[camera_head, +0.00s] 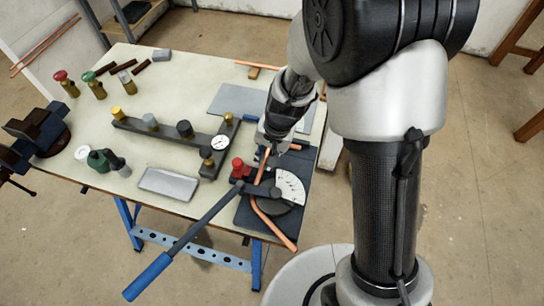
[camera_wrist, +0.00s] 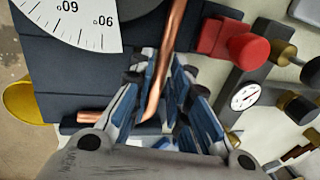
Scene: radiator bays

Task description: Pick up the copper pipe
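The copper pipe (camera_head: 270,226) is bent and sits in the pipe bender at the table's right front corner. Its upper part rises beside the white angle dial (camera_head: 290,187). In the wrist view the copper pipe (camera_wrist: 169,65) runs from the top edge down between my fingers, and its end shows there. My gripper (camera_wrist: 164,62) has blue-padded fingers on both sides of the pipe, with gaps visible beside it. In the head view my gripper (camera_head: 272,146) points down at the upper end of the pipe; its fingers partly hide that end.
The bender's long handle (camera_head: 205,219) with a blue grip juts past the table's front edge. A red knob (camera_head: 238,167) stands close left of the pipe. A manifold with a gauge (camera_head: 219,142) lies further left. Another copper pipe (camera_head: 252,65) lies at the back. A vise (camera_head: 38,132) is far left.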

